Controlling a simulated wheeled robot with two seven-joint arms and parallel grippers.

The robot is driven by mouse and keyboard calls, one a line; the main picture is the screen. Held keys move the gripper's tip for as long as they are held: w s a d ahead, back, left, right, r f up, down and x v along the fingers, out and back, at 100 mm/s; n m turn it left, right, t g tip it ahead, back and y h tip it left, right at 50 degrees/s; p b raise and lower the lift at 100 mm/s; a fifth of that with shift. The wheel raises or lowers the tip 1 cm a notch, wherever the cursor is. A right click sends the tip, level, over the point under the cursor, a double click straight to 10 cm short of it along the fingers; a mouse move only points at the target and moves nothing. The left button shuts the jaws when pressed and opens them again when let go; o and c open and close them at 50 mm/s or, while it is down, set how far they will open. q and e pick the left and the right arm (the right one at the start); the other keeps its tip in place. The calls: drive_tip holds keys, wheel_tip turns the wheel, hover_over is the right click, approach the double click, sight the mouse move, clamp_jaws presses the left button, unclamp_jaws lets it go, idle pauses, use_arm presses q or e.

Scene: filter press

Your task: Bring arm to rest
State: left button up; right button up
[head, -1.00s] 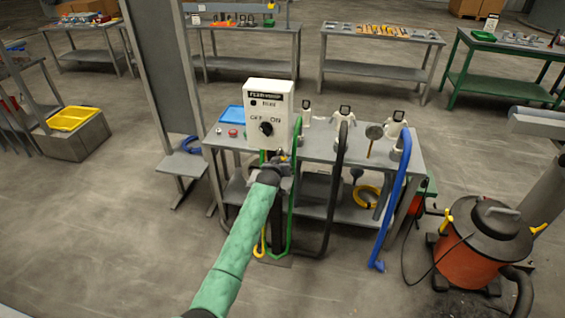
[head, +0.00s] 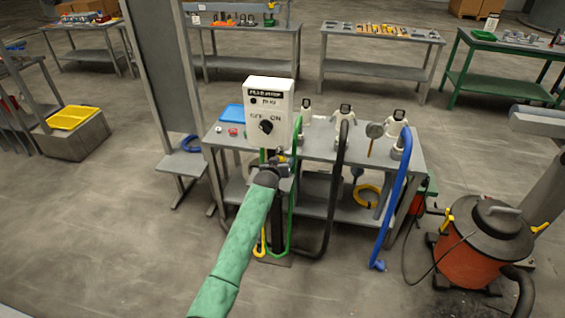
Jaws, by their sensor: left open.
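My left arm, in a green sleeve, reaches up from the bottom of the head view. Its left gripper (head: 284,161) is open, just below the white switch box (head: 269,112). I see nothing held between its fingers, which look small and dark at this distance. The box carries a dark rotary knob (head: 266,127) between the OFF and ON labels. I cannot tell whether the gripper touches anything. My right gripper is not in view.
A grey bench (head: 320,150) stands behind the box. Green, black (head: 336,190) and blue hoses (head: 391,205) hang at its front. An orange vacuum drum (head: 471,252) stands at the right. Open floor (head: 120,220) lies to the left.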

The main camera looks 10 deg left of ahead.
use_arm(q)
drive_tip(key=b+v, duration=0.2)
drive_tip(key=v, duration=0.3)
drive_tip(key=s+f+m+g+b, duration=0.1)
drive_tip(key=s+f+g, duration=0.1)
drive_tip(key=s+f, duration=0.75)
drive_tip(key=s+f+m+g+y, duration=0.1)
drive_tip(key=s+f+g, duration=0.3)
drive_tip(key=f, duration=1.1)
drive_tip(key=s+f+m+g+b, duration=0.1)
drive_tip(key=s+f, duration=0.7)
drive_tip(key=f, duration=0.5)
drive_tip(key=s+f+g, duration=0.2)
drive_tip(key=s+f, duration=0.5)
drive_tip(key=s, duration=0.6)
drive_tip(key=s+a+f+g+b, duration=0.1)
drive_tip(key=s+f+g, duration=0.1)
drive_tip(key=s+f, duration=0.6)
drive_tip(key=s+f+g+b, duration=0.1)
drive_tip(key=s+f, duration=0.7)
drive_tip(key=s, duration=1.2)
drive_tip(key=shift+a+m+g, duration=0.3)
drive_tip(key=shift+a+g, duration=0.1)
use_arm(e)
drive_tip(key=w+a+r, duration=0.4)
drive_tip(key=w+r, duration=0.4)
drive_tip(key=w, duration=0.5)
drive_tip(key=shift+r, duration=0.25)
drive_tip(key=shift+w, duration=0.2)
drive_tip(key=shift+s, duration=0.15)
